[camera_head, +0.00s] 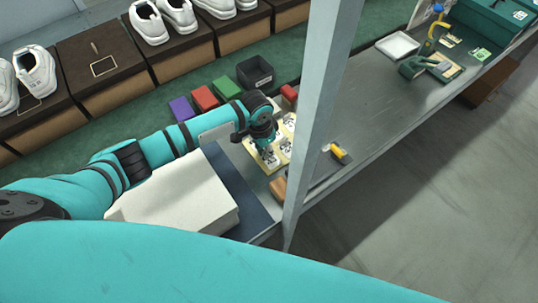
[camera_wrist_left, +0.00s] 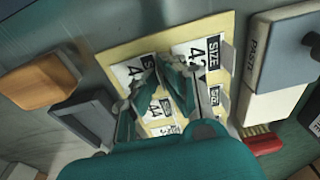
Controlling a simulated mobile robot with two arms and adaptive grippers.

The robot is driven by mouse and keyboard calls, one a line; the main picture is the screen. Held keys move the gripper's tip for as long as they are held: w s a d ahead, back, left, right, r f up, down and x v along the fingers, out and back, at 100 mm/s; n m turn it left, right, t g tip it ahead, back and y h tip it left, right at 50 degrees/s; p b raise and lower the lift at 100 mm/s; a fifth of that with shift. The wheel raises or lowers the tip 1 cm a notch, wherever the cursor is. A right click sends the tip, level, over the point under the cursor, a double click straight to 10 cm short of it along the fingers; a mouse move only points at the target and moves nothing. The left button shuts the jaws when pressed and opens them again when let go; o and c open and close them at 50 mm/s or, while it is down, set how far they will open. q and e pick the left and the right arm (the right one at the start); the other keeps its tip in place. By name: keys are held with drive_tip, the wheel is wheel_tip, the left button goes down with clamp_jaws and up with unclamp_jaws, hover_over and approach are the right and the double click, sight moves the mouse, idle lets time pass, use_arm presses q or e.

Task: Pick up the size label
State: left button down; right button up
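My left gripper (camera_head: 268,156) reaches down over a yellow sheet of size labels on the bench. In the left wrist view its fingers (camera_wrist_left: 157,62) lean in toward each other over the sheet (camera_wrist_left: 158,38). The fingertips look close together, but I cannot tell if they are closed or pinch a label. Several white size labels with black print lie on the sheet; one label (camera_wrist_left: 200,58) is to the right of the fingertips and another (camera_wrist_left: 130,72) is at their left, partly hidden by a finger. My right gripper is not in view.
A white box (camera_head: 180,200) sits beside the sheet under my left arm. A grey post (camera_head: 322,95) stands close to the right. A paste container (camera_wrist_left: 285,50), a red brush (camera_wrist_left: 262,140) and a wooden block (camera_wrist_left: 42,80) surround the sheet. Shoe boxes (camera_head: 100,62) line the back.

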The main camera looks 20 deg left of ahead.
use_arm(q)
wheel_tip(320, 180, up, 10)
drive_tip(key=shift+b, duration=0.4)
idle(0.4)
